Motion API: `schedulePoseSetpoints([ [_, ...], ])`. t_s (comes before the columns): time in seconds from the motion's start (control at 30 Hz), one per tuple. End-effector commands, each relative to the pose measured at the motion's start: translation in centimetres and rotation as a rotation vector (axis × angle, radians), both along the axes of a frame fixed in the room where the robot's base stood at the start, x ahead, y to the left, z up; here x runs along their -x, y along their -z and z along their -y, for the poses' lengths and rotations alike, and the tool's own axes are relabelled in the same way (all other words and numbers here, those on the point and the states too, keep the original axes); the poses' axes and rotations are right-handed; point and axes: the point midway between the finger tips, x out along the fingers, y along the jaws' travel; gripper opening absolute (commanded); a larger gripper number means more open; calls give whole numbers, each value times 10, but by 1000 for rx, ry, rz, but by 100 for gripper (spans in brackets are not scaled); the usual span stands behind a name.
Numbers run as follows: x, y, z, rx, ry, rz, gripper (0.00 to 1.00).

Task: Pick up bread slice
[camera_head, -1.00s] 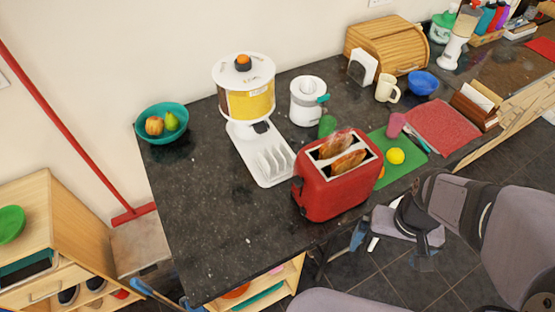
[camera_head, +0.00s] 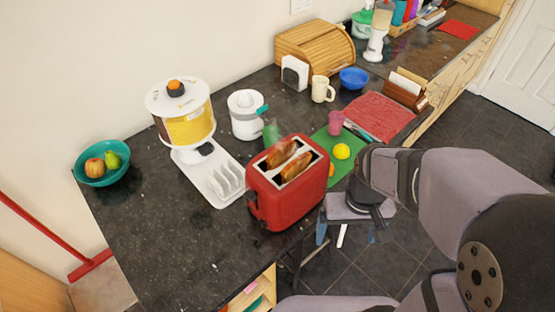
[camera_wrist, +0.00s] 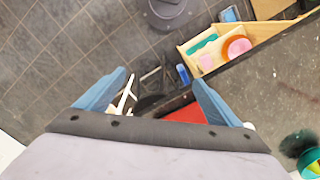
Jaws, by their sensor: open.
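Two browned bread slices, one rear (camera_head: 281,154) and one front (camera_head: 297,166), stand in the slots of a red toaster (camera_head: 285,205), their tops showing above it. Their lower parts are hidden inside. My gripper (camera_wrist: 160,80) is open and empty, its two blue fingers spread apart. In the head view it hangs to the right of the toaster, beyond the counter's front edge and apart from the bread. In the wrist view a red patch, likely the toaster (camera_wrist: 185,114), shows partly behind the right finger; no bread is visible there.
A green board (camera_head: 340,170) with a lemon (camera_head: 341,151) lies to the right. The counter's front left is clear.

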Motion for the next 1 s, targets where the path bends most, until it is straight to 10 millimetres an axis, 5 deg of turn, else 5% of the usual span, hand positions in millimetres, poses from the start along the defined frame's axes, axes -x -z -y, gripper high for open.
schedulePoseSetpoints([
  [0.5,-138,-91,-64,40,-450,-23,87],
  [0.8,-187,-109,-120,24,-640,-15,87],
  [1.0,-202,-110,-145,3,-699,-2,87],
])
